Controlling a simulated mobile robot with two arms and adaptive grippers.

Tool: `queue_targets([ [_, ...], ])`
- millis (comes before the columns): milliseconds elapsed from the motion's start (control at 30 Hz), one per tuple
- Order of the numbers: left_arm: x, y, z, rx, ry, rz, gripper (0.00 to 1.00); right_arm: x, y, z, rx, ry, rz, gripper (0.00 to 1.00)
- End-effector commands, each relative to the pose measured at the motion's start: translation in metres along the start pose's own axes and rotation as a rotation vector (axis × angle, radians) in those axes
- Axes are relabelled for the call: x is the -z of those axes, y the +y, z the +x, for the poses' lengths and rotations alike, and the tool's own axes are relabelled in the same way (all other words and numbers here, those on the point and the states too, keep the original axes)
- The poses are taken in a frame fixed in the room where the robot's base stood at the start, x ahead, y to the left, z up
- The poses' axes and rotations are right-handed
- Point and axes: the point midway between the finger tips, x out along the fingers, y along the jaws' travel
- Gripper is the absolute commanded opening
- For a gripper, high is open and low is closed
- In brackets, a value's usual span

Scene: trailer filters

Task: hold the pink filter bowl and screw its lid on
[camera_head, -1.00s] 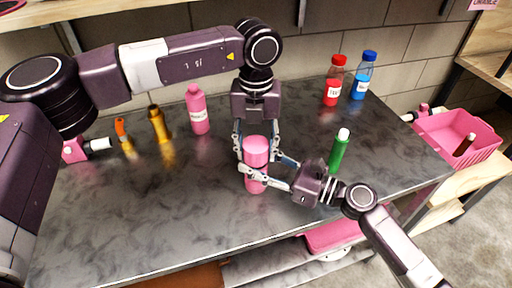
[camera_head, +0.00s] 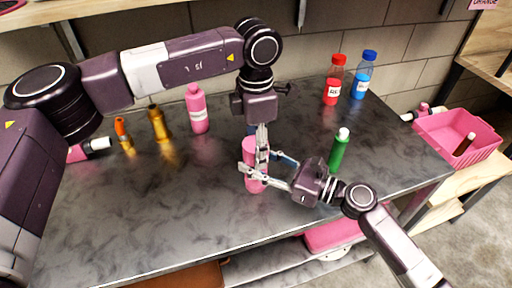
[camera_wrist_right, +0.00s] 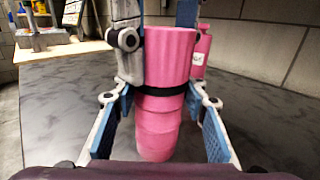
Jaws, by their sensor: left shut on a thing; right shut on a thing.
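The pink filter bowl (camera_head: 254,186) stands upright on the dark table, and in the right wrist view its ridged body (camera_wrist_right: 157,125) is between my right fingers. My right gripper (camera_head: 256,172) is shut on the bowl from the right. The pink lid (camera_head: 248,150) sits on top, in line with the bowl; in the right wrist view the lid (camera_wrist_right: 169,58) has a black band beneath it. My left gripper (camera_head: 261,152) reaches down from above and is shut on the lid. Whether the thread is fully seated cannot be seen.
A pink bottle (camera_head: 197,110), gold bottle (camera_head: 159,126) and orange-tipped bottle (camera_head: 124,137) stand to the left. A green bottle (camera_head: 339,150) stands close right. Red (camera_head: 333,82) and blue (camera_head: 362,78) bottles stand behind. A pink crate (camera_head: 455,130) is at right. The front table is clear.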

Motion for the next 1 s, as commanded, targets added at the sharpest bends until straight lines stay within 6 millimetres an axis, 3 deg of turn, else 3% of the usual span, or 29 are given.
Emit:
queue_targets([
  [233,0.001,0.002,0.001,-0.003,0.002,0.373,0.15,0.0,0.0,0.0,0.001,0.001,0.0,0.0],
  [367,0.001,0.002,0.0,-0.004,0.003,0.359,0.15,0.0,0.0,0.0,0.001,0.001,0.0,0.0],
  [400,0.001,0.002,0.0,-0.004,0.003,0.359,0.46,0.0,0.0,-0.001,0.0,0.001,0.0,0.0],
  [567,0.001,0.002,0.0,-0.003,0.002,0.358,0.63,0.0,0.0,0.0,0.0,0.001,0.0,0.0],
  [867,0.0,0.001,-0.001,-0.002,0.0,0.358,0.64,0.0,0.0,0.0,0.0,0.001,0.0,0.0],
  [1000,0.0,0.001,-0.014,-0.003,0.0,0.357,0.64,0.0,0.0,0.0,0.0,0.001,0.0,0.0],
])
